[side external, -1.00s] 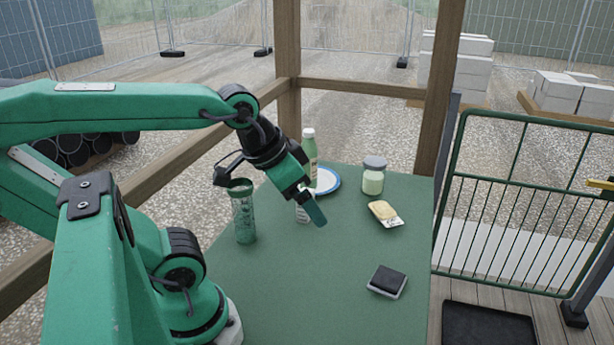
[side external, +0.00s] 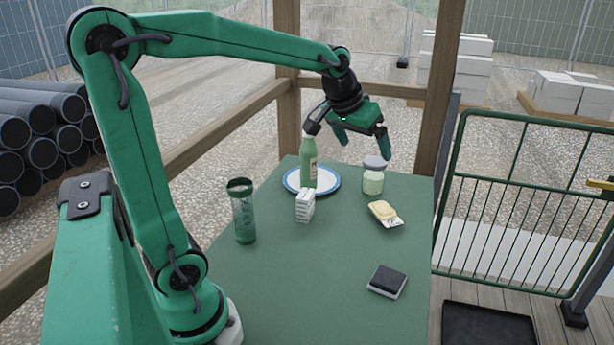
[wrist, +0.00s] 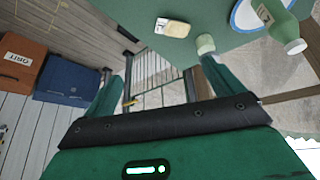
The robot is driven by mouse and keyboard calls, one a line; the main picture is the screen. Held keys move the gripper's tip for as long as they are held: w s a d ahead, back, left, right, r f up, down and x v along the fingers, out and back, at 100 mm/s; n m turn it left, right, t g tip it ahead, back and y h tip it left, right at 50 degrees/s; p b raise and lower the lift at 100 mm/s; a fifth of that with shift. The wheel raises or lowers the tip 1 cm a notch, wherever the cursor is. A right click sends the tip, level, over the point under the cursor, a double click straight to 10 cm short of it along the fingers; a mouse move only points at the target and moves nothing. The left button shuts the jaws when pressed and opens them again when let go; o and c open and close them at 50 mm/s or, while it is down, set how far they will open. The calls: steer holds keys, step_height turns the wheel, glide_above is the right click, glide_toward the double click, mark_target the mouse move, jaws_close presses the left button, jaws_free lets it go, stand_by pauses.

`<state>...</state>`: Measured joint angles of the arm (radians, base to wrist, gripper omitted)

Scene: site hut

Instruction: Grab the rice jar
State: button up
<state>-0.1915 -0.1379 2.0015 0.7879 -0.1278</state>
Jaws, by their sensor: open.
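The rice jar (side external: 373,183) is a small clear jar with pale contents and a grey lid. It stands upright near the far right corner of the green table in the side view. In the wrist view the jar (wrist: 205,45) shows just beyond the tip of the right finger. My gripper (side external: 363,145) is open and empty, above the table's far edge, slightly left of and higher than the jar in the side view. In the wrist view my gripper (wrist: 162,72) has its fingers wide apart, with the jar not between them.
A green bottle (side external: 308,165) stands at a blue-rimmed plate (side external: 328,182), close to my gripper. Butter (side external: 382,210) lies in front of the jar. A white box (side external: 305,205), green tumbler (side external: 243,212) and black pad (side external: 387,280) stand apart. The table's front middle (side external: 310,280) is clear.

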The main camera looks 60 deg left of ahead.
steer(key=w+a+f+n, duration=0.2)
steer(key=w+a+f, duration=0.3)
steer(key=w+a, duration=0.5)
steer(key=n+y, duration=0.1)
steer(key=n, duration=0.2)
glide_above(374, 162)
steer(key=s, duration=0.3)
steer(key=f, duration=0.9)
steer(key=shift+w+d+f, duration=0.2)
steer(key=shift+d+f, duration=0.1)
steer(key=shift+d, duration=0.05)
steer(key=shift+x, duration=1.3)
steer(key=shift+f, duration=0.1)
steer(key=shift+x, duration=2.5)
steer(key=shift+s+d, duration=0.1)
steer(key=c, duration=1.2)
steer(key=shift+c, duration=0.5)
